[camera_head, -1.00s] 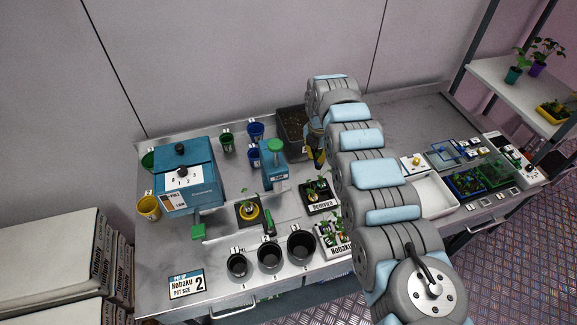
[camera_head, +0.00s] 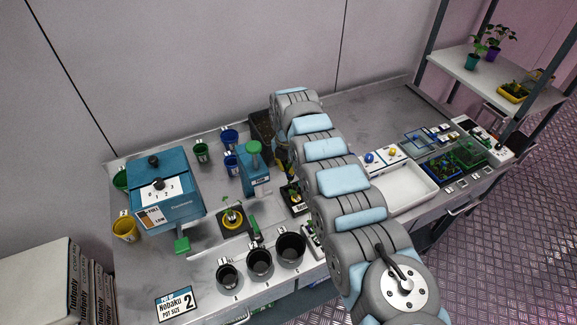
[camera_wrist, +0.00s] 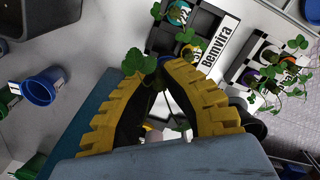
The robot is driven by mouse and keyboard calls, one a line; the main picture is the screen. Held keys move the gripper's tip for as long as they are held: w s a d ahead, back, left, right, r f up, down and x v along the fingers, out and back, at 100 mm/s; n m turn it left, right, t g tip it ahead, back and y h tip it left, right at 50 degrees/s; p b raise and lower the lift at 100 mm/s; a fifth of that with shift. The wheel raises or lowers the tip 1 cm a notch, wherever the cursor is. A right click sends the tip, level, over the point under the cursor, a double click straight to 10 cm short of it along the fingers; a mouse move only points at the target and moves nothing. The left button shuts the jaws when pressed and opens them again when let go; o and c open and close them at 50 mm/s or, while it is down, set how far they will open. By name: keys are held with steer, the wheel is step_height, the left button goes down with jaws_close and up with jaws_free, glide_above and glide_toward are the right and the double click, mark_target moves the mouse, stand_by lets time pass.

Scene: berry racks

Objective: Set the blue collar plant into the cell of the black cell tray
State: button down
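My gripper (camera_wrist: 158,70) has yellow and black fingers that arch together at the tips in the wrist view. Other cells look empty. In the head view my gripper (camera_head: 283,160) is mostly hidden behind my arm, above the back of the bench, and the tray (camera_head: 299,209) is partly covered.
A second tray (camera_wrist: 245,72) with several plants stands beside it. Blue pots (camera_head: 230,136), a teal dispenser (camera_head: 255,180), a soil bin (camera_head: 262,128) and a teal machine (camera_head: 165,205) crowd the bench's left half. Black pots (camera_head: 260,262) line the front. The back right is clear.

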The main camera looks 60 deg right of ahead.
steer(key=shift+f+b, duration=2.3)
steer(key=shift+f, duration=1.95)
steer(key=c, duration=1.2)
jaws_free()
steer(key=shift+o, duration=0.2)
steer(key=shift+r, duration=0.1)
steer(key=shift+r+p, duration=3.9)
steer(key=shift+r, duration=0.6)
steer(key=shift+f, duration=0.1)
